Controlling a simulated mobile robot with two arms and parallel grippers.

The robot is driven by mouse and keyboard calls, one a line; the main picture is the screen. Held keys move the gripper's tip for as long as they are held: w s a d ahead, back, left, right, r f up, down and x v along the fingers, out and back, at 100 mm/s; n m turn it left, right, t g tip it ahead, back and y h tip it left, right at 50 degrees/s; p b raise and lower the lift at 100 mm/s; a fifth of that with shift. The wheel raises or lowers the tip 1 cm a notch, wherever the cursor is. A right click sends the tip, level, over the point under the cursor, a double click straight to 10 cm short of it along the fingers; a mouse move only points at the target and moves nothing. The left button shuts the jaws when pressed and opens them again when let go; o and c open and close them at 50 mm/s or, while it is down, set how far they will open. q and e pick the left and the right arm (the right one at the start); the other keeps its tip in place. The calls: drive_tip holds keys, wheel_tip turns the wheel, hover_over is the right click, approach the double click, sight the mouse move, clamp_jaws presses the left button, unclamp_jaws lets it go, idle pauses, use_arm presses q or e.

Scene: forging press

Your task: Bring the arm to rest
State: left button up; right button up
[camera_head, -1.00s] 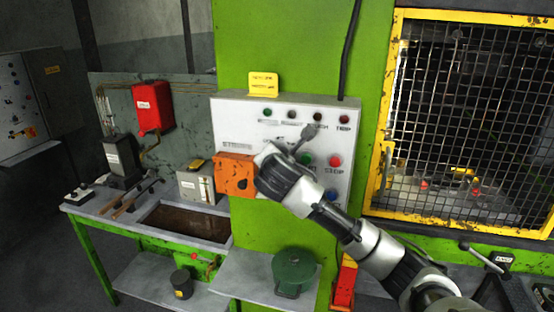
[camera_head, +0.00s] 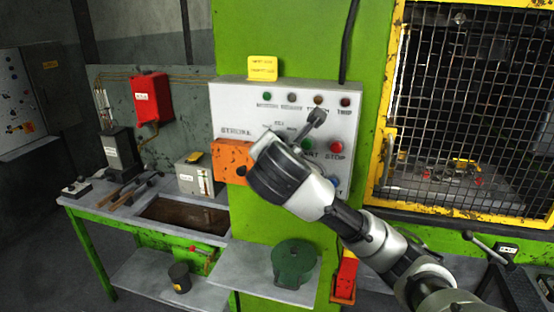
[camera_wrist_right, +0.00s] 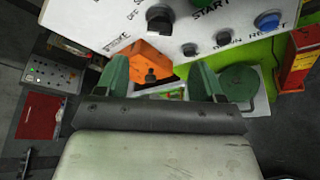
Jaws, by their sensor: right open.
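My right arm comes in from the lower right in the head view. Its gripper is in front of the white control panel (camera_head: 232,108), near the orange box (camera_head: 229,163), and its fingers are mostly hidden by the wrist. In the right wrist view my right gripper (camera_wrist_right: 158,82) is open, with two green fingers apart and nothing between them. The orange box (camera_wrist_right: 146,66) and the panel's dark knob (camera_wrist_right: 160,18) show beyond the fingers. My left gripper is in neither view.
A yellow-framed mesh guard (camera_head: 470,110) stands at the right. A workbench (camera_head: 95,207) with tools and a red box (camera_head: 151,98) is at the left. A green pot (camera_head: 294,263) sits on a low shelf below the panel. A red container (camera_head: 346,276) stands beside it.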

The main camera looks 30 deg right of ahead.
drive_tip(key=shift+s+a, duration=0.15)
drive_tip(key=shift+s, duration=0.15)
